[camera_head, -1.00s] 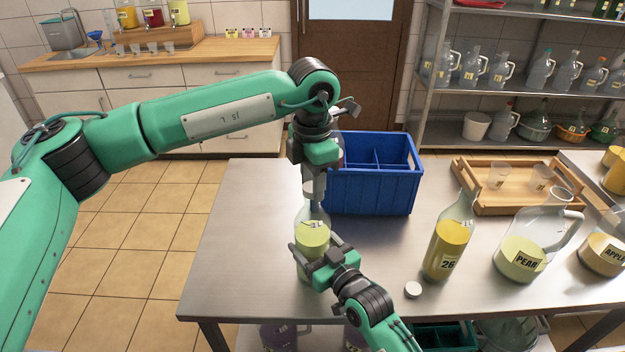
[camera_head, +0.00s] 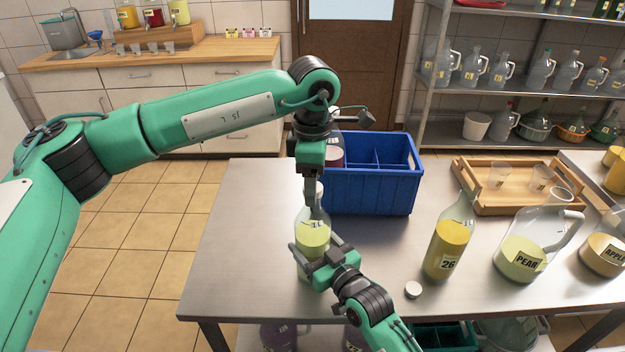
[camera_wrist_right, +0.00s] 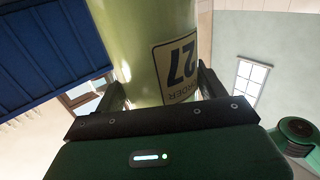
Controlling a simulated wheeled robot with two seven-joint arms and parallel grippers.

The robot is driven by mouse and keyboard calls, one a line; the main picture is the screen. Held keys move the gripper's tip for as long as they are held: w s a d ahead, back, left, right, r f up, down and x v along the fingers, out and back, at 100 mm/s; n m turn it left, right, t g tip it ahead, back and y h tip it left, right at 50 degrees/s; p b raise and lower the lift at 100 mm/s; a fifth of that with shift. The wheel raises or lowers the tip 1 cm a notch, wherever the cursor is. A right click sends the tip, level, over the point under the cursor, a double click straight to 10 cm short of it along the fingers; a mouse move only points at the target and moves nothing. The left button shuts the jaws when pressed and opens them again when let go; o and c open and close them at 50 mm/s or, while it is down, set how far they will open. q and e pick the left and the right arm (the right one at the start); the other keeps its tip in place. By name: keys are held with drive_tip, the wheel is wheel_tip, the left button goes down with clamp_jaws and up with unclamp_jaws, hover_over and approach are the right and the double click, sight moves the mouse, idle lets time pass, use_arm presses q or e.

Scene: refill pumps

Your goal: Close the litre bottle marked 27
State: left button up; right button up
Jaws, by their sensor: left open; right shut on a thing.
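The litre bottle marked 27 (camera_head: 312,236), clear with pale yellow-green liquid, stands upright at the table's left part. Its label, 27 (camera_wrist_right: 178,68), shows upside down in the right wrist view. My right gripper (camera_head: 318,252) is shut around its body from the front. My left gripper (camera_head: 313,196) points straight down at the bottle's top, jaws open around the neck end. A white cap (camera_head: 319,187) shows partly between the fingers at the mouth; the fingers hide much of it, so I cannot tell how it is seated.
A blue divided crate (camera_head: 370,190) stands close behind, with a dark bottle (camera_head: 335,150) in it. Bottle 26 (camera_head: 447,246) and a loose white cap (camera_head: 413,290) are to the right, before a PEAR jug (camera_head: 522,258) and a wooden tray (camera_head: 515,204). The table's left end is clear.

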use_arm(q)
wheel_tip(320, 180, up, 12)
idle(0.4)
drive_tip(key=shift+f, duration=0.15)
use_arm(e)
drive_tip(key=o, duration=2)
drive_tip(key=shift+c, duration=0.2)
drive_tip(key=shift+s+d, duration=0.1)
use_arm(q)
wheel_tip(320, 180, down, 2)
drive_tip(key=shift+f+b, duration=0.1)
drive_tip(key=shift+b, duration=0.95)
use_arm(e)
drive_tip(key=v, duration=1.3)
drive_tip(key=shift+s+d, duration=0.2)
drive_tip(key=shift+s, duration=0.05)
drive_tip(key=shift+f, duration=0.1)
